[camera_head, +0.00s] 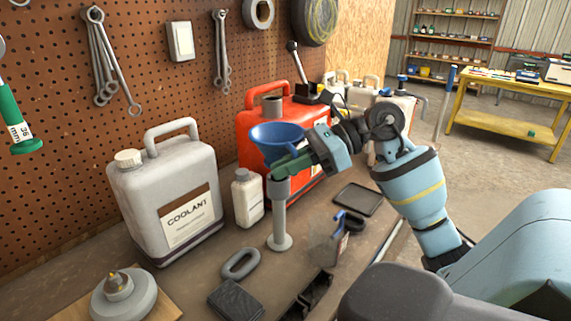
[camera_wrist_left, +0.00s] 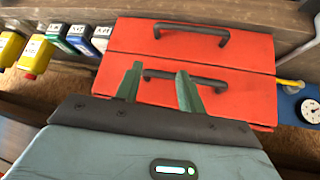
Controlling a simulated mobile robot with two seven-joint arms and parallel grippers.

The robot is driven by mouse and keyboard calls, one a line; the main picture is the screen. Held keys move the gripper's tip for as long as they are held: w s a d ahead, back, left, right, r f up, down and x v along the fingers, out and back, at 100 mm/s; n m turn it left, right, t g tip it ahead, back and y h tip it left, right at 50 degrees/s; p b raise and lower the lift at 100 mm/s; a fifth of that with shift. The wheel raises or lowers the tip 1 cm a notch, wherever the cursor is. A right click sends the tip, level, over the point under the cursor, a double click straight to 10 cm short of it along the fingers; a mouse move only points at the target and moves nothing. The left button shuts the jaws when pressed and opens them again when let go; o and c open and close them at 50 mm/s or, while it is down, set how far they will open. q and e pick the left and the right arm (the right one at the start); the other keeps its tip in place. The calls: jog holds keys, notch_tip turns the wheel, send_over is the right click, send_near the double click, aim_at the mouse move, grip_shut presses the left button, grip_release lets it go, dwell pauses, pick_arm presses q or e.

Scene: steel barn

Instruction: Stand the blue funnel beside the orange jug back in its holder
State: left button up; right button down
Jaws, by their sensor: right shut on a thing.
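The blue funnel (camera_head: 277,134) is wide mouth up, in front of the orange jug (camera_head: 247,133). My right gripper (camera_head: 287,166) comes in from the right and is shut on the funnel just below its bowl. A grey post on a round foot (camera_head: 279,217), which looks like the holder, stands on the bench directly under the funnel. The fingers cover the funnel's stem, so I cannot tell whether it is inside the post's top. In the left wrist view my left gripper (camera_wrist_left: 158,76) is open and empty, facing a red drawer chest (camera_wrist_left: 190,62).
A grey coolant jug (camera_head: 160,185) and a small white bottle (camera_head: 247,197) stand left of the post. A grey ring (camera_head: 240,264), a dark block (camera_head: 235,299) and a black tray (camera_head: 358,199) lie nearby. The pegboard (camera_head: 150,60) rises behind.

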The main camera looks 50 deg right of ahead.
pick_arm(q)
jog(key=shift+s+f+b, duration=0.3)
jog(key=shift+s+f, duration=0.1)
jog(key=shift+f, duration=0.05)
pick_arm(e)
jog(key=shift+f, duration=0.5)
pick_arm(q)
jog(key=shift+s+f, duration=0.2)
jog(key=shift+f, duration=0.1)
pick_arm(e)
jog(key=shift+f, duration=0.3)
